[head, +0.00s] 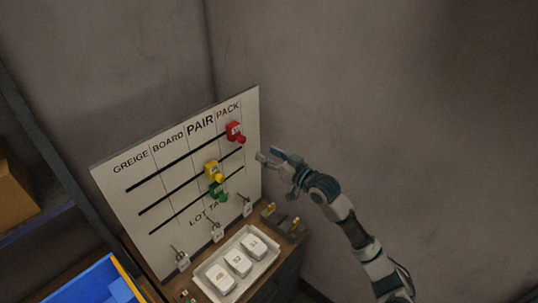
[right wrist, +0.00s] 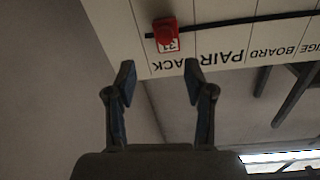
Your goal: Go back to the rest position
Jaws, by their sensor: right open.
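My right gripper (head: 275,160) is beside the right edge of the white board (head: 110,178) in the head view, apart from it. In the right wrist view its two fingers (right wrist: 159,82) are spread with nothing between them. A red slider (head: 236,132) sits on the top black rail under PACK. It also shows in the right wrist view as a red tag marked 31 (right wrist: 166,35), beyond the fingertips. A yellow slider (head: 213,171) is on the middle rail and a green slider (head: 217,191) on the lowest rail. My left gripper is not in view.
Several hooks with tags (head: 216,232) hang low on the board. A white tray (head: 263,263) with three white blocks stands on the wooden bench in front. A blue bin (head: 92,284) is at lower left, a shelf with a cardboard box (head: 15,196) at left. The right side is bare wall.

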